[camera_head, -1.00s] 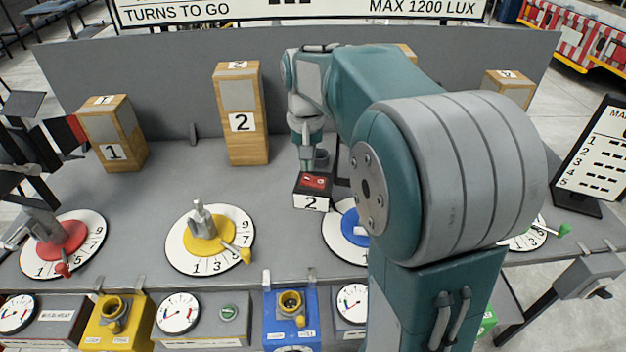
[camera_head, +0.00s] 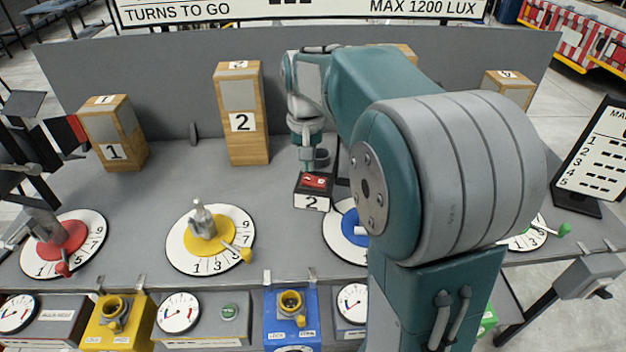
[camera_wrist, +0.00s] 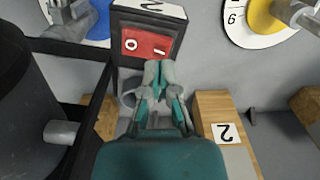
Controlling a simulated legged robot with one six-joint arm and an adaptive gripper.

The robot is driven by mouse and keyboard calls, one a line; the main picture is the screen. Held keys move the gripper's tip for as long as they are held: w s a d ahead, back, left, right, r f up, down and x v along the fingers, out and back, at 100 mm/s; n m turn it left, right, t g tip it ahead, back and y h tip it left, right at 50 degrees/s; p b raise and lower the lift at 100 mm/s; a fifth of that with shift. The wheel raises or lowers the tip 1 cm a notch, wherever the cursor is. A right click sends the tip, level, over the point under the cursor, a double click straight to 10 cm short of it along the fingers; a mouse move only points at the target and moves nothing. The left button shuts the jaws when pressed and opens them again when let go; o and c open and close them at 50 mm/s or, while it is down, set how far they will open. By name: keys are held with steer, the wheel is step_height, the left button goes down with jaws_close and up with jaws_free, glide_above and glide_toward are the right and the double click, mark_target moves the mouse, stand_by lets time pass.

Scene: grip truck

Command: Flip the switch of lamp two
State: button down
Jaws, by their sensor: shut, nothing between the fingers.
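The switch box of lamp two (camera_head: 312,201) is a small black block with a white label "2" on its front and a red rocker switch (camera_head: 315,182) on top. In the wrist view the red rocker (camera_wrist: 146,44) shows its 0 and I marks. My gripper (camera_wrist: 158,66) is shut and empty, its fingertips at the rocker's edge near the I mark; I cannot tell whether they touch. In the head view my arm hides part of the area right of the box. The wooden block labelled "2" (camera_head: 240,121) stands behind and left of the box.
A yellow dial (camera_head: 208,236) with a lever stands left of the box, and a blue dial (camera_head: 352,228) is close on the right, partly hidden by my arm. A red dial (camera_head: 62,240) is far left. A dark post (camera_wrist: 35,95) fills the wrist view's left side.

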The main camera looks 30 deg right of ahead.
mark_target(307, 179)
steer(key=shift+f, duration=1.2)
stand_by(0.7)
steer(key=shift+r, duration=3.55)
steer(key=shift+s+a, duration=0.1)
steer(key=shift+s, duration=0.05)
steer(key=s+a+f+n+t, duration=0.1)
steer(key=s+a, duration=0.3)
steer(key=s, duration=0.6)
steer(key=s+a+f+n+t, duration=0.2)
steer(key=s+a+n+t, duration=0.1)
steer(key=s, duration=0.7)
steer(key=shift+a+f+n+t, duration=0.3)
steer(key=shift+a+t, duration=0.5)
steer(key=shift+a, duration=0.2)
